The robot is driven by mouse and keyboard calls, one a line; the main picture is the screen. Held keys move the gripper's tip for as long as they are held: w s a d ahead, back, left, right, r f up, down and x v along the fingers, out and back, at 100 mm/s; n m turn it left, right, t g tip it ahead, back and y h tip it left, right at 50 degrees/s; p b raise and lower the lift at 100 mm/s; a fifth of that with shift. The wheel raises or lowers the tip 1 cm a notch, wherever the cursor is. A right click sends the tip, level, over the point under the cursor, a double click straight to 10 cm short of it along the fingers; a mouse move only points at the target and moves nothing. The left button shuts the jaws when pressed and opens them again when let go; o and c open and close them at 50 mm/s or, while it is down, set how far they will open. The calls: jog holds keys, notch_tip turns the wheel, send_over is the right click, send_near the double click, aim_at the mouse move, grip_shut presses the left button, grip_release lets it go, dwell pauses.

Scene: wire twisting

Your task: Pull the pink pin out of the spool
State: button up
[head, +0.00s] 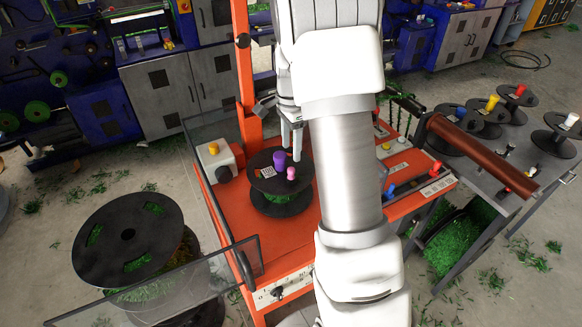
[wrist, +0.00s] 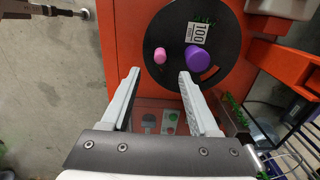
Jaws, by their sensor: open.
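The black spool (head: 268,183) stands on the orange machine bed, with a pink pin (head: 291,173) and a thicker purple pin (head: 280,160) upright in its top. In the wrist view the pink pin (wrist: 160,56) is at the left of the spool's face (wrist: 180,25), and the purple pin (wrist: 197,57) is to its right. My gripper (wrist: 158,74) is open and empty. Its two fingers point toward the spool, with the pink pin ahead of the gap between them and apart from both. In the head view my gripper (head: 292,140) is behind the spool, partly hidden by my arm.
A grey box with a yellow knob (head: 214,150) stands left of the spool. A clear guard panel (head: 175,285) edges the machine at the front left. A large black reel (head: 128,235) is left on the floor. Several small spools sit on the right table (head: 505,180).

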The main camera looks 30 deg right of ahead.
aim_at(291, 169)
notch_tip(291, 169, down, 9)
jog(key=shift+f, duration=0.1)
jog(key=shift+c, duration=0.2)
grip_shut()
jog(key=c, duration=0.6)
grip_release()
grip_shut()
jog(key=shift+r, duration=0.3)
jog(key=shift+r+p, duration=1.75)
jog(key=shift+r, duration=0.6)
